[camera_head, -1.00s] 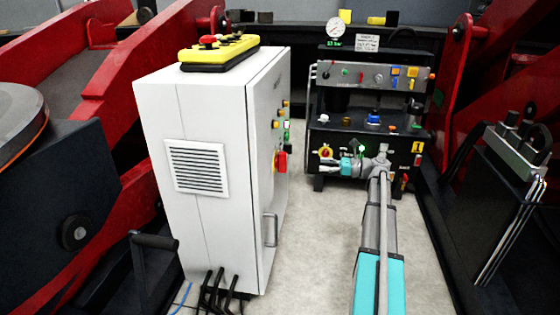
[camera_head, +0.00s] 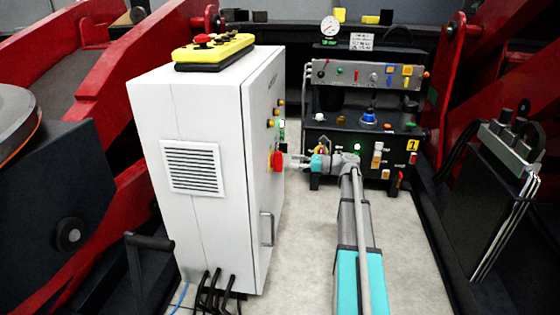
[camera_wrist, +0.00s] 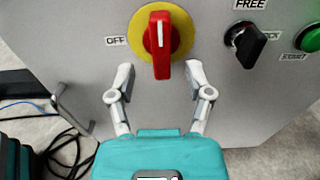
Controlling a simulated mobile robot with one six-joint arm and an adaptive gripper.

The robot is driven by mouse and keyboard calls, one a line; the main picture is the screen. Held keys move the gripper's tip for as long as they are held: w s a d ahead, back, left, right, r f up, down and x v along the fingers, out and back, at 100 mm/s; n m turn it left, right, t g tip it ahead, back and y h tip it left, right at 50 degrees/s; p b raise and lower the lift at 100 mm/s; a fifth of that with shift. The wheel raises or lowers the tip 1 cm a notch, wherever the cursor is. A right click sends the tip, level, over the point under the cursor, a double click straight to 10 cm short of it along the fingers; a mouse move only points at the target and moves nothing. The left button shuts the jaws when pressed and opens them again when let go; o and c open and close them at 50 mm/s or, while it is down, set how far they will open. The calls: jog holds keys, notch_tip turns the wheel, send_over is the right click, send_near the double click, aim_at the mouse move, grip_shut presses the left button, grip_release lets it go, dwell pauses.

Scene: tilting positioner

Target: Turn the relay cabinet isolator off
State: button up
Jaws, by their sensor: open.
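The relay cabinet (camera_head: 205,145) is a white box standing left of my arm. In the head view my gripper (camera_head: 300,163) points at the door, close to the isolator.
A black selector knob (camera_wrist: 246,44) and a green start button (camera_wrist: 309,38) sit right of the isolator. The door has a bar handle (camera_head: 267,229). A yellow pendant (camera_head: 213,48) lies on the cabinet top. A black hydraulic unit (camera_head: 365,120) stands behind my arm.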

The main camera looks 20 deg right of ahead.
aim_at(279, 171)
jog(key=shift+x, duration=2.95)
